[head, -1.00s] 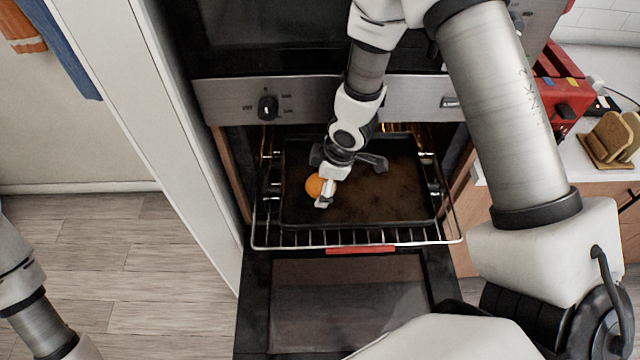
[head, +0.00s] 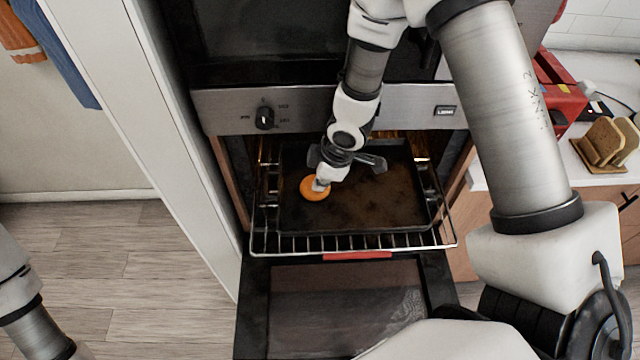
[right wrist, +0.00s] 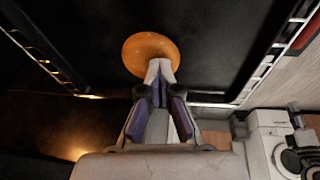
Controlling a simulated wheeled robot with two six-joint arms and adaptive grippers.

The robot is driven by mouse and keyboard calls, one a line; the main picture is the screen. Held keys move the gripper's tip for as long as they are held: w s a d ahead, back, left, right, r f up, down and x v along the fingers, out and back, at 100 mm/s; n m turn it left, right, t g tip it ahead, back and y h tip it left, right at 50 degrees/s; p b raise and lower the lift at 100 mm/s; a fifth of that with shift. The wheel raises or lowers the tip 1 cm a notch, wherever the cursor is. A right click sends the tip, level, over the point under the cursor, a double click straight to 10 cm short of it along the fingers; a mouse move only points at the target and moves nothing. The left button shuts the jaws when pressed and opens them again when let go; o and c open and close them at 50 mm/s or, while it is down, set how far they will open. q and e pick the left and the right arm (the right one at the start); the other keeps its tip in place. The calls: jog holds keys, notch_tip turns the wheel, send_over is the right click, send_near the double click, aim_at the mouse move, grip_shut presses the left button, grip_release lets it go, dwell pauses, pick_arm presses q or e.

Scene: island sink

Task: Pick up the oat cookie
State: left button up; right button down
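The oat cookie (head: 307,190) is a round orange-brown disc on the left side of the dark baking tray (head: 390,205) in the open oven. It also shows nearly face-on in the right wrist view (right wrist: 148,50). My right gripper (head: 321,186) reaches down over the tray, its tips at the cookie's right part. In the right wrist view my right gripper's (right wrist: 160,68) pale tips are together and overlap the cookie's near edge. The cookie is wider than the fingers, and no grip on it shows. Whether the tips touch it I cannot tell. My left gripper is out of view.
The tray lies on a pulled-out wire rack (head: 350,243) above the lowered oven door (head: 345,300). The oven's side walls are close on both sides. A tall white panel (head: 130,120) stands left. A toast rack (head: 605,145) and red appliance (head: 555,95) stand right.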

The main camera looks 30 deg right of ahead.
jog(key=s+d+b, duration=0.1)
jog(key=s+b, duration=0.1)
jog(key=b, duration=0.2)
jog(key=s+d+b, duration=0.2)
jog(key=b, duration=0.3)
jog(key=s+d+r+b, duration=0.1)
jog(key=s+d+b, duration=0.1)
jog(key=b, duration=0.3)
jog(key=shift+d, duration=0.25)
jog(key=shift+s+d+r+b, duration=0.25)
jog(key=shift+s+d+b, duration=0.1)
jog(key=shift+s+d, duration=0.15)
jog(key=shift+s+d+r+b, duration=0.2)
jog(key=shift+s+d+b, duration=0.15)
jog(key=shift+s+d, duration=0.15)
jog(key=s+d+p, duration=0.1)
jog(key=p, duration=0.1)
jog(key=s+d+r+p, duration=0.1)
jog(key=p, duration=0.1)
jog(key=s+d+p, duration=0.1)
jog(key=p, duration=0.1)
jog(key=shift+s+r+p, duration=0.15)
jog(key=shift+r+p, duration=0.15)
jog(key=shift+p, duration=0.05)
jog(key=shift+s+d+f+p, duration=0.15)
jog(key=shift+d+f+p, duration=0.15)
jog(key=shift+d, duration=0.05)
jog(key=shift+c, duration=1.9)
grip_release()
